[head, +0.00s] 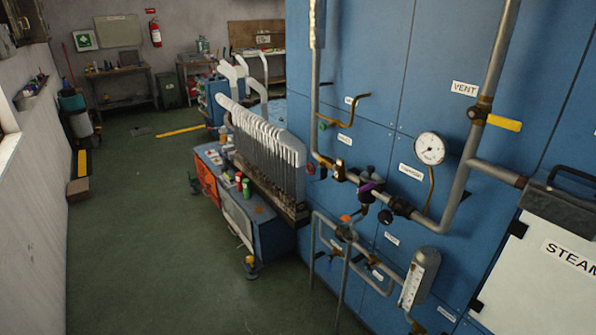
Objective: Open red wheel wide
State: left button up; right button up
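A small red wheel (310,170) shows at the left edge of the blue panel, beside the lower bend of the vertical grey pipe (315,110). It is small in the head view, and I cannot tell how far it is turned. A brass valve body (340,170) sits on the pipe just right of it. An orange-red handle (346,218) shows lower down on another pipe. Neither of my grippers is in view, and nothing touches the red wheel.
The blue panel (360,60) carries a gauge (430,149), a purple handle (371,187), a yellow VENT lever (504,123) and a sight tube (418,280).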

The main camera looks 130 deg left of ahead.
aim_at(312, 169)
jog(key=u, duration=4.4)
jog(key=i+j+z, duration=0.15)
jog(key=z, duration=0.25)
jog(key=i+j+z, duration=0.15)
jog(key=z, duration=0.2)
jog(key=i+j+z, duration=0.15)
jog(key=j, duration=0.2)
jog(key=i+j+z, duration=0.25)
jog(key=j, duration=0.45)
jog(key=i+j, duration=0.2)
jog(key=j, duration=0.15)
jog(key=i+j+z, duration=0.1)
jog(key=j, duration=0.25)
jog(key=i+j, duration=0.25)
jog(key=j, duration=0.1)
